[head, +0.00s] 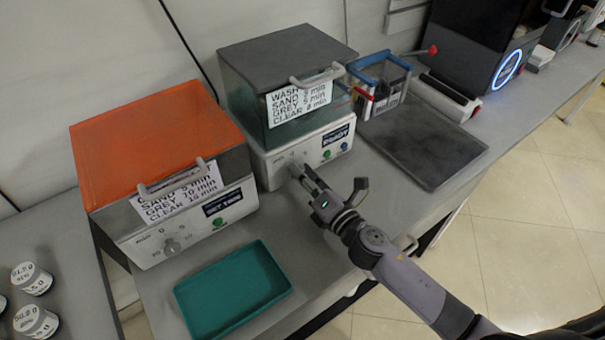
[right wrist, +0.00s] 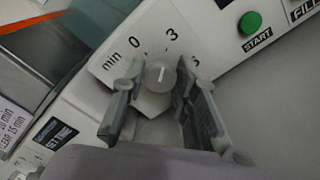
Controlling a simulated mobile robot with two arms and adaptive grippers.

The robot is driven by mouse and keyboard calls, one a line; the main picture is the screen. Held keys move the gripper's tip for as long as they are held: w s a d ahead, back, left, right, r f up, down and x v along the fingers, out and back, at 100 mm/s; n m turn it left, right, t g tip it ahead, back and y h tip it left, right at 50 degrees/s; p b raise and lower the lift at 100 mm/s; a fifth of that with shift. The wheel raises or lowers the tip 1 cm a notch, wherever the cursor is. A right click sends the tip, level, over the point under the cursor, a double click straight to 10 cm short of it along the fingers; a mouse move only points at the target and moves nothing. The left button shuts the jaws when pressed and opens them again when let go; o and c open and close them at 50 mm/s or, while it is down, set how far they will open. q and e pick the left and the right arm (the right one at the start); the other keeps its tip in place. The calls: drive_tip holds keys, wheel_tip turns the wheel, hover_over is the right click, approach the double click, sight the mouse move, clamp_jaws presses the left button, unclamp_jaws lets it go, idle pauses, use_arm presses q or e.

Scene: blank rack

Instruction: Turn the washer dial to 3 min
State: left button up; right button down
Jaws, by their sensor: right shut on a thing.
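The washer (head: 310,142) is the white-fronted unit with a grey lid in the middle of the head view. Its dial (right wrist: 159,76) is a small grey knob, clear in the right wrist view, with "min", 0 and 3 printed around it. A further number is partly hidden by a finger. The dial's light pointer mark points up, roughly toward the 3. My right gripper (head: 305,178) is at the washer's front; in the right wrist view its fingers (right wrist: 155,95) are shut on the dial, one on each side. My left gripper is not in view.
A green START button (right wrist: 250,23) is right of the dial. The orange-lidded unit (head: 150,130) with its own knob (head: 172,246) stands to the left. A teal tray (head: 232,290) lies in front, and a dark flat tray (head: 425,140) lies at right. Labelled jars (head: 35,322) are at far left.

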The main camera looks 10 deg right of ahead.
drive_tip(key=shift+m, duration=0.6)
drive_tip(key=c, duration=1.3)
unclamp_jaws()
drive_tip(key=shift+s, duration=0.1)
drive_tip(key=v, duration=1.1)
drive_tip(key=shift+s+d, duration=0.2)
drive_tip(key=shift+s, duration=0.15)
drive_tip(key=shift+f, duration=0.1)
